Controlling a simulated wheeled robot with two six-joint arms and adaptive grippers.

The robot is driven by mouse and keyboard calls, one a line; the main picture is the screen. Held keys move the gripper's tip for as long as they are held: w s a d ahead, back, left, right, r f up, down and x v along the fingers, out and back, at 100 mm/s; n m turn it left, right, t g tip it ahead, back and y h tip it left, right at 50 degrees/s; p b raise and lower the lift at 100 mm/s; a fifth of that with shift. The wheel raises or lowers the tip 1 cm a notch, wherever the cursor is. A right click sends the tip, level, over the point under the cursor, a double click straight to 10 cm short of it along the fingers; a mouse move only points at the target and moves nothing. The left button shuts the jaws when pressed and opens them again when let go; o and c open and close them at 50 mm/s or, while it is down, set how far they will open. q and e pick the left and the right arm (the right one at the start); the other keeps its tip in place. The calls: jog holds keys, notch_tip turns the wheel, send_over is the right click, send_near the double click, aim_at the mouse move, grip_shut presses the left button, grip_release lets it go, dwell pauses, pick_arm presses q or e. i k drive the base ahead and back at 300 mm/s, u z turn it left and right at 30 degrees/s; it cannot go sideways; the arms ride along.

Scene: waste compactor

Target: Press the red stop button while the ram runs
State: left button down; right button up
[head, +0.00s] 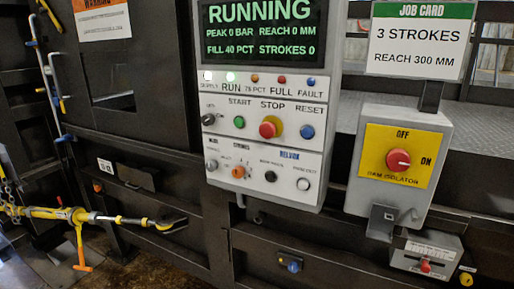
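The red stop button (269,129) is a mushroom head with a yellow collar, under the label STOP on the light grey control panel (225,165). The green start button (239,122) is to its left and the blue reset button (306,132) to its right. The display (262,35) above reads RUNNING, peak 0 bar, reach 0 mm, fill 40 pct, strokes 0. The white supply lamp (208,77) and green run lamp (230,77) look lit. The ram itself cannot be made out. Neither of my grippers is in view, and nothing covers the stop button.
Lower on the panel are several knobs. To the right stand a job card (420,40) reading 3 strokes, reach 300 mm, and the ram isolator box (355,190) with a red knob. A yellow bar-like tool (45,213) juts across the lower left. The panel's front looks clear.

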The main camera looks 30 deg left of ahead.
aim_at(267, 130)
jog(key=k, duration=0.25)
jog(key=z, duration=1)
jog(key=i, duration=0.65)
jog(key=u, duration=1.05)
